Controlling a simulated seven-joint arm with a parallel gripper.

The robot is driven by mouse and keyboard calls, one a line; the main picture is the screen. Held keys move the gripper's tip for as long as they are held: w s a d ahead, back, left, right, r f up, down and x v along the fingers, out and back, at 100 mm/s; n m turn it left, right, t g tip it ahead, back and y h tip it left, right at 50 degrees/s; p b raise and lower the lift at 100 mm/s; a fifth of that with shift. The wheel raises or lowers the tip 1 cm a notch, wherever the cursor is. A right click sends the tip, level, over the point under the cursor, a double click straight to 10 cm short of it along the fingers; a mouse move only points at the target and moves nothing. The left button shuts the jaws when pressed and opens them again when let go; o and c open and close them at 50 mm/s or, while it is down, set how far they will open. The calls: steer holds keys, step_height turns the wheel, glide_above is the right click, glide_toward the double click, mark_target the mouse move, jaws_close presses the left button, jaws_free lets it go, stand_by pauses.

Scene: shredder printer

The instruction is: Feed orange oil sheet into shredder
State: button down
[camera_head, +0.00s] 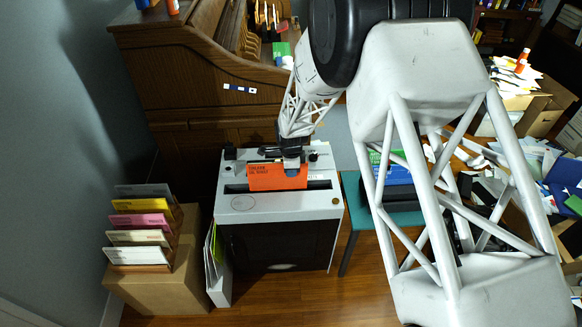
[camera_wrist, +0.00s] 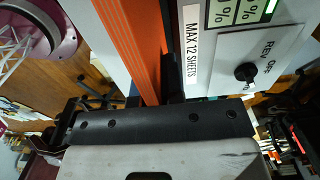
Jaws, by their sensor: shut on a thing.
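The orange sheet (camera_head: 272,178) hangs upright over the grey top of the shredder (camera_head: 237,204), its lower edge at the dark slot. I cannot tell whether the edge is inside the slot. My gripper (camera_head: 291,165) is shut on the sheet's upper edge, right of its middle. In the wrist view the orange sheet (camera_wrist: 132,42) shows nearly edge-on, beside the shredder's panel (camera_wrist: 222,62), which carries a "MAX 12 SHEETS" label and a black knob. The fingertips are not clear in the wrist view.
A cardboard box (camera_head: 155,288) at left carries a rack of coloured sheets, including a pink one (camera_head: 141,222). A white binder (camera_head: 219,286) leans by the shredder's left side. A teal stool (camera_head: 354,188) stands at its right. A wooden desk (camera_head: 190,75) is behind.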

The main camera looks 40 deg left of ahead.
steer(key=shift+f, duration=0.4)
steer(key=c, duration=1.1)
jaws_free()
steer(key=shift+c, duration=0.2)
step_height(320, 180, up, 8)
steer(key=shift+f, duration=0.1)
